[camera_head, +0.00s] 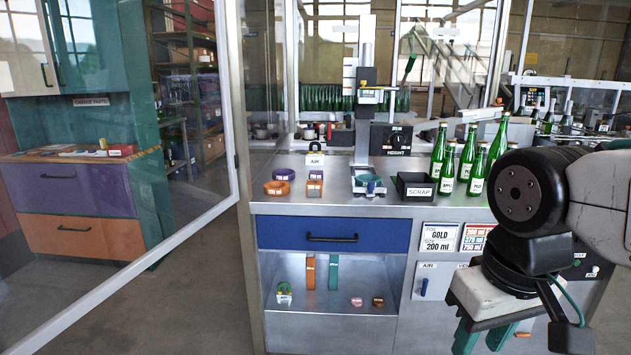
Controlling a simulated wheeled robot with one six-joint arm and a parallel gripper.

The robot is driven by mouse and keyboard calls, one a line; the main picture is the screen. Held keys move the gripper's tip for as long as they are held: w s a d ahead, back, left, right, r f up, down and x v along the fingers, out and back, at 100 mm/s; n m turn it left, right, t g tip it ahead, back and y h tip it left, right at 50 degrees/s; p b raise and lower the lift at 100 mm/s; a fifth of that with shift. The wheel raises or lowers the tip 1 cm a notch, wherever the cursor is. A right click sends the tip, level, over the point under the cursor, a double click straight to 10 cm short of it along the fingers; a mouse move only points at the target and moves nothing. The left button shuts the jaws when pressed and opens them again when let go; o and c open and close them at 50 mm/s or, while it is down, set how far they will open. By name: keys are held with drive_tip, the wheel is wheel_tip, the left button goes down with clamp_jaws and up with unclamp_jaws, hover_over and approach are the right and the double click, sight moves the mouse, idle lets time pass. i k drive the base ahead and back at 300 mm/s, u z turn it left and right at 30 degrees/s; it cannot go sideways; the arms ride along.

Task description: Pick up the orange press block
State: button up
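A small orange block (315,190) with a white label stands on the steel worktop (345,207), left of centre. It looks like the orange press block, though its label is too small to read. A purple piece (316,175) sits right behind it, and I cannot tell whether they touch. My gripper (484,340) is at the lower right, in front of the cabinet and well away from the block. Its two green fingers are apart with nothing visible between them. The fingertips are partly at the picture's lower edge.
Left of the block lie an orange ring (277,188) and a purple ring (284,174). To its right are the height press (368,184), a black scrap bin (413,190) and several green bottles (446,170). Orange (310,272) and teal (334,272) strips stand in the lower shelf. An open glass door (205,215) is at left.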

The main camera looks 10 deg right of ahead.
sight(314, 187)
drive_tip(key=u, duration=0.45)
drive_tip(key=k, duration=0.4)
drive_tip(key=z, duration=0.65)
drive_tip(key=i, duration=1.25)
drive_tip(key=u, duration=0.6)
drive_tip(key=i, duration=0.65)
drive_tip(key=u, duration=0.75)
